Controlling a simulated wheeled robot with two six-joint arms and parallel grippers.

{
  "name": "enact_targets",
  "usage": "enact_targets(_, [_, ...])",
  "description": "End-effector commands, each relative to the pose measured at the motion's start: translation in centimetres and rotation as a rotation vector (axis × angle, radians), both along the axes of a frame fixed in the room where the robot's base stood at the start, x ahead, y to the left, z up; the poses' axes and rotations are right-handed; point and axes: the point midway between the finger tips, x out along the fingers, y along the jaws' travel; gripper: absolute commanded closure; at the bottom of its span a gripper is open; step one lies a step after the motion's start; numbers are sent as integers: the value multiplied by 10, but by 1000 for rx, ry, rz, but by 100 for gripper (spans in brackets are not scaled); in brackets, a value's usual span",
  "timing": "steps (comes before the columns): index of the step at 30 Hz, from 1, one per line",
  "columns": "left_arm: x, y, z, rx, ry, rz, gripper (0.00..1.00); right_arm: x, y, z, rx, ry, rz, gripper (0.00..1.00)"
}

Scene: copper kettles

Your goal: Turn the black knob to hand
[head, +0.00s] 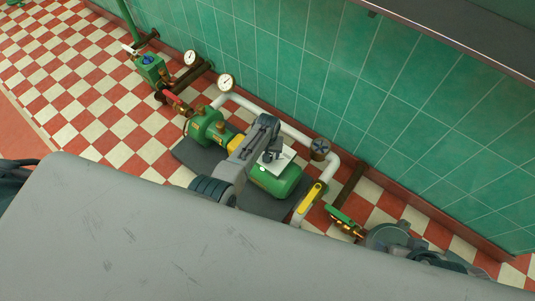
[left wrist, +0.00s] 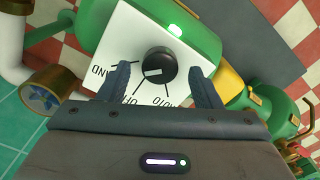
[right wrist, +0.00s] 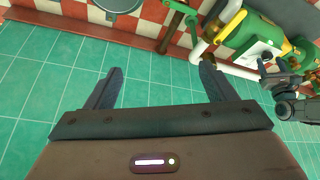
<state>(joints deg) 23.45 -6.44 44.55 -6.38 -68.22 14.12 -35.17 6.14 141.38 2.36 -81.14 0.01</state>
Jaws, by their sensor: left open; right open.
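The black knob (left wrist: 158,66) sits on a white plate (left wrist: 118,42) with radiating lines and partly hidden lettering for hand, off and auto. A short white mark shows on the knob's left side; which label it points at is hard to tell. The plate is on a green pump motor (head: 280,182), below my left arm in the head view. My left gripper (left wrist: 160,75) is open, its fingers on either side of the knob with gaps, not visibly touching it. My right gripper (right wrist: 162,72) is open and empty, over the green tiles in its wrist view.
White pipework (head: 290,130) with gauges (head: 226,82) runs behind the pumps along the green tiled wall (head: 300,60). A yellow-handled valve (head: 312,196) stands right of the motor. A second green pump (head: 207,125) is to its left. Checkered floor at left is open.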

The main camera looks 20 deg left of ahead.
Motion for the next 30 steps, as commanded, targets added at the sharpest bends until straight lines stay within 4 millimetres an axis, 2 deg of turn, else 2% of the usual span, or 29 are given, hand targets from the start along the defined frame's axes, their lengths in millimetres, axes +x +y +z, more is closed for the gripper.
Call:
enact_targets(1, [0,0,12,-1,-1,0,41,-2,-3,9,-16,22,-2,22])
enact_targets(5, [0,0,42,-1,-3,1,41,-9,-13,19,-58,105,-14,22])
enact_targets(9, [0,0,63,0,-1,0,41,-5,-16,-7,-61,137,-20,22])
enact_targets(15, [0,0,87,0,-1,0,41,1,-18,-32,-59,151,-24,22])
enact_targets(20, [-1,0,93,0,0,-1,41,2,-19,-40,-58,154,-25,22])
enact_targets(30, [0,0,93,0,1,0,41,2,-19,-41,-58,154,-25,22])
